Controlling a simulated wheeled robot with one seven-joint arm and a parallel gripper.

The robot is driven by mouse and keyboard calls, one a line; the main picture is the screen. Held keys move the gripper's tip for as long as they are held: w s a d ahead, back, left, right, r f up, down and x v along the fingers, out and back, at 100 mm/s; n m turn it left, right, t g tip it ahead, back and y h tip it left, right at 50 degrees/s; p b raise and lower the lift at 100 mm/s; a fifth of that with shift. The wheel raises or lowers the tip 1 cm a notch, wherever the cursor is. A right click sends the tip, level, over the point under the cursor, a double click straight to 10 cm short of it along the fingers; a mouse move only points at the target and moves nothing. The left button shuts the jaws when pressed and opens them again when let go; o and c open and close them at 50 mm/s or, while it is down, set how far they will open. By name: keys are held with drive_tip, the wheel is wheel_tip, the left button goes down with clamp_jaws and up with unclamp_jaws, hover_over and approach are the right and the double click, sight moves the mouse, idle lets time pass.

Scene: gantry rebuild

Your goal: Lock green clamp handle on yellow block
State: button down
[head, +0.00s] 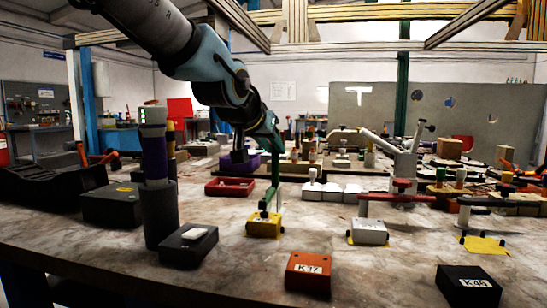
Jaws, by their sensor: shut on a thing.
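The yellow block (263,226) sits on the table in the middle of the head view, with a clamp mounted on top. The clamp's green handle (274,182) stands roughly upright above the block, rising to my gripper. My gripper (269,148) is above and slightly behind the block, at the end of the arm that reaches in from the upper left. It is shut on the upper part of the green handle. The fingertips are small and dark here, so the exact grip is hard to see.
A grey block (368,232) with a red-handled clamp stands to the right. An orange block (308,272) and a black block (468,287) lie in front. A dark post (160,215) and a black block with a white pad (188,248) stand left. A red tray (230,188) lies behind.

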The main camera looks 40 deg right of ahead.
drive_tip(key=shift+r, duration=0.1)
idle(0.3)
drive_tip(key=c, duration=0.7)
unclamp_jaws()
drive_tip(key=shift+c, duration=0.2)
drive_tip(key=v, duration=1)
drive_tip(key=shift+s+a+p, duration=0.15)
drive_tip(key=shift+a+p, duration=0.2)
drive_tip(key=shift+p, duration=0.05)
drive_tip(key=shift+r, duration=0.15)
